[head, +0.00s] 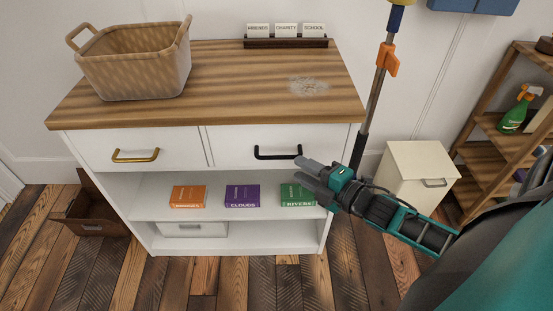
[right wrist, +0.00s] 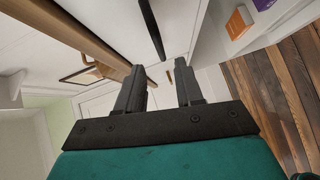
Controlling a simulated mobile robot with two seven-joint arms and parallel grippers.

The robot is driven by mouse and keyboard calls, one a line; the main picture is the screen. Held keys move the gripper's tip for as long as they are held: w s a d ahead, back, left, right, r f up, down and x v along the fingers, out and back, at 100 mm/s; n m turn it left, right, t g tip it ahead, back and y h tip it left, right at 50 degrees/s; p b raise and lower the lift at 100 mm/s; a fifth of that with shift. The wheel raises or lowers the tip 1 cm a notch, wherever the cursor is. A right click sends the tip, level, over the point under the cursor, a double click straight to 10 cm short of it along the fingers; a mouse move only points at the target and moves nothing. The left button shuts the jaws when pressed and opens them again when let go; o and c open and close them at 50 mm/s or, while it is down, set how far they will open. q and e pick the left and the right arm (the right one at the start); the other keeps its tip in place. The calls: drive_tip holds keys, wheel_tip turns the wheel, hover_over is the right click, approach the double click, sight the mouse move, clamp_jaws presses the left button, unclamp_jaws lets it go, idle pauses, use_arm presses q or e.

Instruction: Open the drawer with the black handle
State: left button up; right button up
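The white drawer front (head: 230,147) with the black handle (head: 277,153) is on the right half of the cabinet, under the wooden top, and looks shut. My right gripper (head: 304,169) is just below and right of the handle's right end. In the right wrist view its two fingers (right wrist: 160,75) are apart with nothing between them. The black handle (right wrist: 151,28) shows there just beyond the fingertips, lined up with the gap. I cannot tell whether a finger touches it. My left gripper is not in view.
The left drawer has a brass handle (head: 135,156). A wicker basket (head: 135,68) and a card holder (head: 286,43) stand on top. The open shelf below holds orange (head: 188,197), purple (head: 242,196) and green (head: 297,195) boxes. A small cream cabinet (head: 415,172) stands right.

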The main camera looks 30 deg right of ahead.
sight(279, 156)
drive_tip(key=b+x, duration=0.2)
drive_tip(key=x, duration=0.6)
drive_tip(key=shift+w+f, duration=0.1)
drive_tip(key=shift+w, duration=0.05)
drive_tip(key=shift+c, duration=0.5)
clamp_jaws()
